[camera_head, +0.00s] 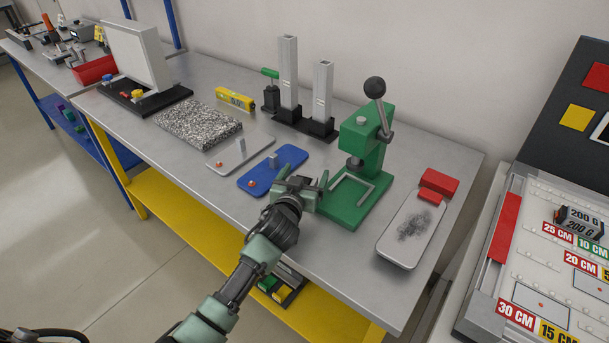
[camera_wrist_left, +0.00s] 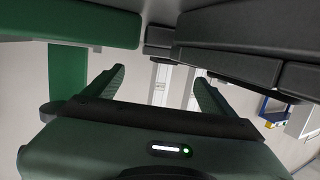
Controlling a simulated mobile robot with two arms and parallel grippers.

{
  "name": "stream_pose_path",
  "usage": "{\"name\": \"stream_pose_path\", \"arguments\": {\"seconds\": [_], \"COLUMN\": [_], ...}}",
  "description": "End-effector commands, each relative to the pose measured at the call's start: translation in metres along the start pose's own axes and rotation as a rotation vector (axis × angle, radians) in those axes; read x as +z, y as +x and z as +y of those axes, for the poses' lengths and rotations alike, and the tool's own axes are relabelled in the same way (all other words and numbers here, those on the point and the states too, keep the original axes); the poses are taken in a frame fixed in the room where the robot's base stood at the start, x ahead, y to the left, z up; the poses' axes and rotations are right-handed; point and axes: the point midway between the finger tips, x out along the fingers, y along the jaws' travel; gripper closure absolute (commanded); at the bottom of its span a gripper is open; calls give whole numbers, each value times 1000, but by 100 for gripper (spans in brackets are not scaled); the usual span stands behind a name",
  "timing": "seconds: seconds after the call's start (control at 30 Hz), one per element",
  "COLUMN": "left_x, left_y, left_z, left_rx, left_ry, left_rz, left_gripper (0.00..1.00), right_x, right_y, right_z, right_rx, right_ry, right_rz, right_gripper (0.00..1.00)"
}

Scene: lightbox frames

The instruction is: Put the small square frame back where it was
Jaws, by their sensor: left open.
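A small pale metal square outline (camera_head: 361,181) lies on the base of the green press (camera_head: 369,145); I cannot tell whether it is loose or part of the press. A white square outline (camera_head: 601,128) also shows on the dark panel at the right edge, partly cut off. My left gripper (camera_head: 302,176) is open and empty, just left of the press base, its fingers apart. In the left wrist view, both fingers (camera_wrist_left: 156,88) stand apart with nothing between them, and a green part shows at upper left. My right gripper is out of view.
A blue plate (camera_head: 273,171) lies left of my gripper. Two metal posts (camera_head: 289,75) stand behind. A pale tray (camera_head: 410,236) and a red block (camera_head: 439,181) lie right of the press. The bench front (camera_head: 350,285) is bare.

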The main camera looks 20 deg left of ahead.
Motion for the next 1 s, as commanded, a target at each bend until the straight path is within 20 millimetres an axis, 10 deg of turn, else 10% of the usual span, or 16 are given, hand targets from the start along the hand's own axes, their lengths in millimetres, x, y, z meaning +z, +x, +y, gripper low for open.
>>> {"name": "stream_pose_path", "arguments": {"seconds": [0.2,0.7,1.0], "left_x": [0,-3,-6], "left_y": [-7,-108,-123], "left_z": [1,1,0], "left_rx": [1,0,-1], "left_ry": [3,-1,0], "left_rz": [-27,-15,-12], "left_gripper": [15,15,15], "right_x": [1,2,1], "right_y": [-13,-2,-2], "right_z": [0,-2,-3], "right_rx": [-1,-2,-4], "right_ry": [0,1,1], "right_rz": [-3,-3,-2], "right_gripper": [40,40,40]}}
